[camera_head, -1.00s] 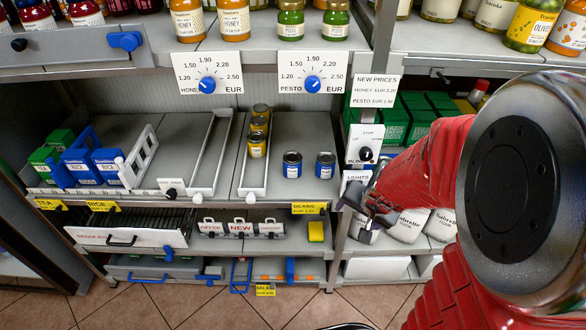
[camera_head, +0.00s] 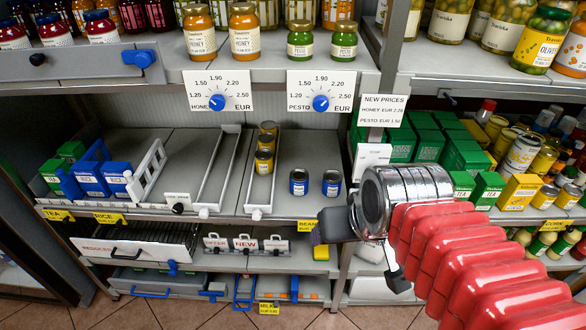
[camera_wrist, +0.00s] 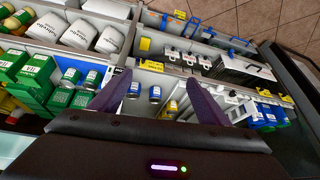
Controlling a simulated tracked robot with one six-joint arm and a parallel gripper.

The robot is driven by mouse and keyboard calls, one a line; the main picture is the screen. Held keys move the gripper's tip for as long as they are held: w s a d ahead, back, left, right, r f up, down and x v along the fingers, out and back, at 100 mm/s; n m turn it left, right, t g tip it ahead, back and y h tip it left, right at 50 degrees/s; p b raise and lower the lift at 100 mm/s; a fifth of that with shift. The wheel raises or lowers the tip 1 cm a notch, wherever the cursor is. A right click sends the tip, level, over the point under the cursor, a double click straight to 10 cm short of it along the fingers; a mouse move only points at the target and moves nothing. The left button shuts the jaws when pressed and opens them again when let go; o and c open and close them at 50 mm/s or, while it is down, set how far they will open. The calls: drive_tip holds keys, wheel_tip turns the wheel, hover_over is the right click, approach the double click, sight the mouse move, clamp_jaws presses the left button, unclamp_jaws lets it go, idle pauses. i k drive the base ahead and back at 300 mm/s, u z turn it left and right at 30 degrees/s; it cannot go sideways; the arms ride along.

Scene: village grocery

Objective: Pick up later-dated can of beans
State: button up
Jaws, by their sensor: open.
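Two blue cans with pale labels, the left one (camera_head: 299,182) and the right one (camera_head: 332,184), stand upright and apart on the middle shelf above the beans tag (camera_head: 307,225). Their dates are too small to read. They also show in the wrist view, the left can (camera_wrist: 155,93) and the right can (camera_wrist: 134,89), in the space between my fingers but farther off. My gripper (camera_wrist: 155,80) is open and empty. In the head view its dark body is at the shelf front, right of the cans, with the fingers mostly hidden.
Yellow cans (camera_head: 264,161) stand in a white-railed lane (camera_head: 256,208) left of the blue cans. A post with a white control box (camera_head: 372,158) stands to their right. The shelf with price dials (camera_head: 320,103) is above. Bare shelf surrounds the blue cans.

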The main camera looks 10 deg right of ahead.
sight(298, 177)
drive_tip(key=k, duration=0.65)
drive_tip(key=u, duration=0.5)
drive_tip(key=i, duration=1.05)
drive_tip(key=u, duration=0.2)
